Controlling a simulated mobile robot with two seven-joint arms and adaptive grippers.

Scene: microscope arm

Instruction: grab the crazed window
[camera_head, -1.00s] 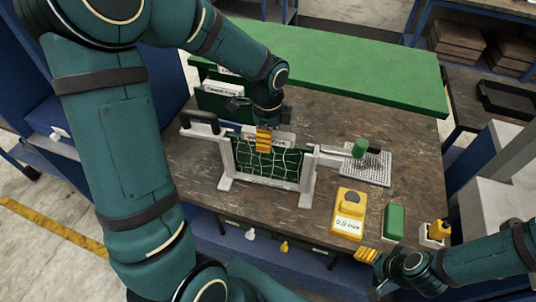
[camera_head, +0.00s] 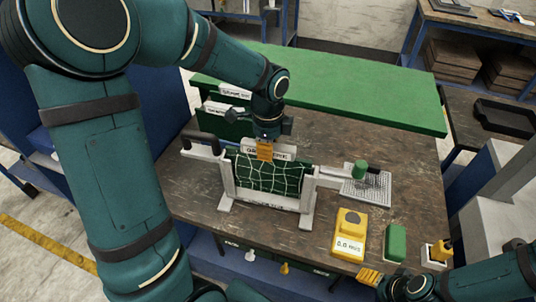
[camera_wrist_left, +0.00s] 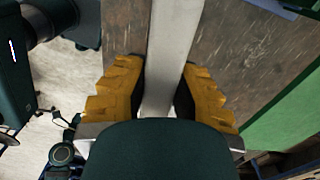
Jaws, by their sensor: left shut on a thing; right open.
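The crazed window, a dark green pane (camera_head: 268,176) with pale crack-like lines, stands upright between the posts of a light grey stand (camera_head: 308,205). A white label plate runs along its top; its text is too small to read surely. My left gripper (camera_head: 264,151) points down from above, shut on the window's top edge at the plate. In the left wrist view a pale grey strip (camera_wrist_left: 162,85) lies between its yellow fingers. My right gripper (camera_head: 369,277) is open and empty at the front right, away from the window.
A yellow device with a display (camera_head: 349,234), a green block (camera_head: 396,243) and a perforated plate (camera_head: 367,187) are to the right. A long green panel (camera_head: 350,85) spans the back. Dark labelled panels (camera_head: 222,118) stand behind the window. Bare wood lies between stand and device.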

